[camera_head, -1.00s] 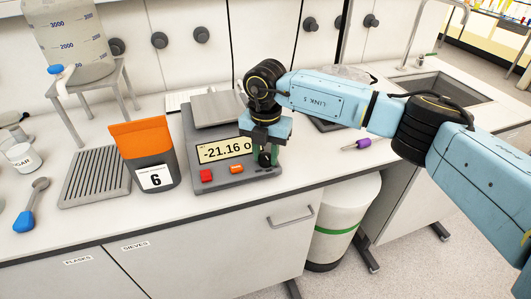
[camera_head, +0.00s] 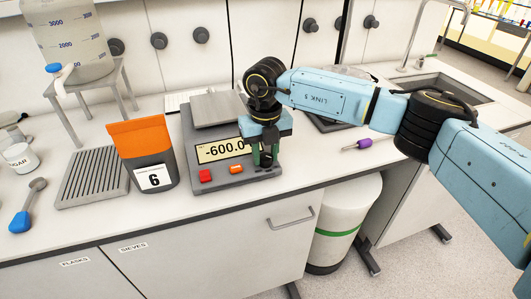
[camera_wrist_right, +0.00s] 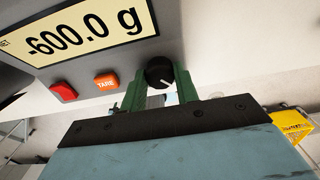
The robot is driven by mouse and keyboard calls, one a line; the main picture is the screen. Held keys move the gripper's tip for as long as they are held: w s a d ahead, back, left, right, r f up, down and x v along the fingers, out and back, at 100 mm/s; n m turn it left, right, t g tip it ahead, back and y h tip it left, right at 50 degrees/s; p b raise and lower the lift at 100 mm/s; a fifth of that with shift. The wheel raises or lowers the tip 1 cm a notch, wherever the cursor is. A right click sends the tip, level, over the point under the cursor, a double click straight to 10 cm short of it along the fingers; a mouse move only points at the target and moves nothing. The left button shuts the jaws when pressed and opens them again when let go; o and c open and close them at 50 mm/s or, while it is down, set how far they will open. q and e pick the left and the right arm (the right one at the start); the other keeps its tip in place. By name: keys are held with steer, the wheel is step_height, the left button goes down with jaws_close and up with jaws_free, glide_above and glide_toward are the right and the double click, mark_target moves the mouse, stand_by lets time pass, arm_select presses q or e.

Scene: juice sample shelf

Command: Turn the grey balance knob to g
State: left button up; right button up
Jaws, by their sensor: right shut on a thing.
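The balance (camera_head: 213,184) stands on the bench with an empty flat pan on top. In the right wrist view its display (camera_wrist_right: 85,28) reads "-600.0 g"; in the head view my right gripper hides the end of the reading (camera_head: 222,150). The dark knob (camera_wrist_right: 160,73) with a white pointer mark is at the right of the balance's front, beside the orange TARE button (camera_wrist_right: 107,81) and the red button (camera_wrist_right: 63,91). My right gripper (camera_head: 265,160) is shut on the knob, its green fingers on either side. My left gripper is not in view.
An orange and grey pouch marked 6 (camera_head: 147,155) stands left of the balance. A ribbed grey tray (camera_head: 92,178) and a blue-handled spoon (camera_head: 27,208) lie further left. A purple-handled tool (camera_head: 364,143) lies to the right. The bench's front edge (camera_head: 190,203) runs close below the balance.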

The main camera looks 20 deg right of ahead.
mark_target(265, 156)
stand_by(0.5)
steer(key=o, duration=0.7)
steer(key=shift+r, duration=0.15)
step_height(265, 156, up, 13)
steer(key=shift+r+p, duration=0.1)
steer(key=shift+p, duration=0.2)
